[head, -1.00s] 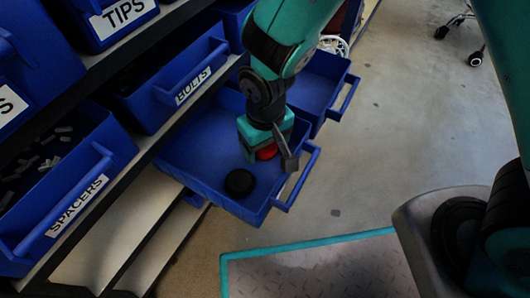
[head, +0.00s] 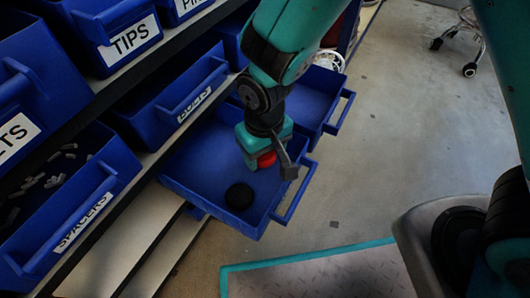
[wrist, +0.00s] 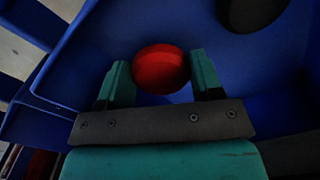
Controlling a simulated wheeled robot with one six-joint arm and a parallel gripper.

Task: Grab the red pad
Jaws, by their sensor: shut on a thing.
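The red pad (head: 266,159) is a small round red piece, partly hidden by my gripper in the head view. In the wrist view the red pad (wrist: 161,69) sits between the two teal fingers of my gripper (wrist: 162,80). My gripper (head: 268,158) is shut on it, inside or just above the pulled-out blue drawer (head: 195,172). I cannot tell how far the pad is off the drawer floor. A round black pad (head: 239,196) lies in the same drawer, apart from the gripper, and shows at the top right of the wrist view (wrist: 255,12).
Blue bins labelled TIPS (head: 115,40) and SPACERS (head: 75,215) sit on the rack at left. Another open blue drawer (head: 315,100) lies behind my gripper. The drawer's front handle (head: 297,200) stands close by. Open grey floor (head: 400,150) lies to the right.

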